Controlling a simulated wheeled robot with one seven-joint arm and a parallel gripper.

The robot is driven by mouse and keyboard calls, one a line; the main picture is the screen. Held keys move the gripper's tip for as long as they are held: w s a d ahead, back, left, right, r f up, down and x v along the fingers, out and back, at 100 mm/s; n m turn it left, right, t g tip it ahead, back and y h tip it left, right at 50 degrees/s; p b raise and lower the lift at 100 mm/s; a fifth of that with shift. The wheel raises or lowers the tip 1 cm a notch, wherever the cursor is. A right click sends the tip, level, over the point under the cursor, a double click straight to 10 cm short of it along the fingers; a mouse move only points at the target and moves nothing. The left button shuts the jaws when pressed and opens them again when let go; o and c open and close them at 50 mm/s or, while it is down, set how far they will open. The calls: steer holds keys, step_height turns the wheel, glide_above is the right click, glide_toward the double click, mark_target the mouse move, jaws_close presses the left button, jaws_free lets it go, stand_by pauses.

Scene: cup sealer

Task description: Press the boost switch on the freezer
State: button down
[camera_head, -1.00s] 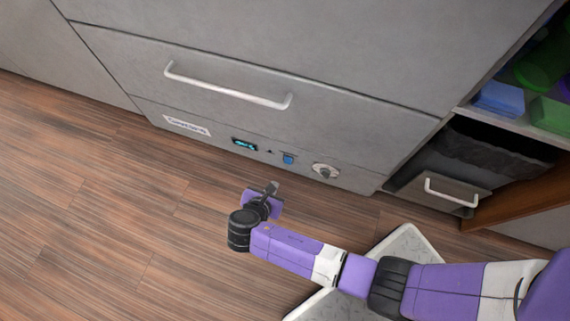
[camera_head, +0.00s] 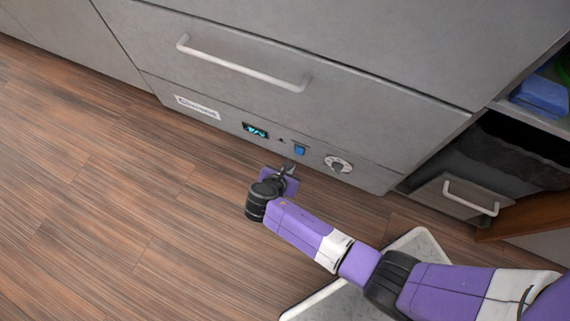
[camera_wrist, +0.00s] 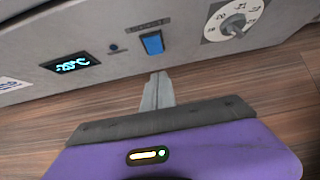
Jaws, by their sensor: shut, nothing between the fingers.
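The freezer (camera_head: 250,75) is a grey drawer unit with a control strip low on its front. The boost switch (camera_head: 300,149) is a small blue rocker on that strip. In the wrist view the blue switch (camera_wrist: 153,43) sits under a faint printed label. My gripper (camera_head: 289,165) is just below and in front of the switch in the head view. In the wrist view the shut fingertips (camera_wrist: 159,77) point up toward the switch, with a visible gap below it. Nothing is between the fingers.
Left of the switch are a small dark button (camera_wrist: 114,48) and a lit temperature display (camera_wrist: 71,64). Right of it is a round dial (camera_wrist: 236,18). An open compartment with a handled bin (camera_head: 470,197) stands at the right. The wooden floor (camera_head: 110,200) in front is clear.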

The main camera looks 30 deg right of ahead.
mark_target(299, 151)
steer(key=w+d+b, duration=0.1)
steer(key=w+d+f, duration=0.1)
steer(key=d, duration=0.1)
steer(key=w+d+f+b, duration=0.1)
steer(key=shift+w+d+b, duration=0.1)
steer(key=shift+d+b, duration=0.05)
steer(key=shift+b, duration=0.2)
steer(key=shift+r, duration=0.1)
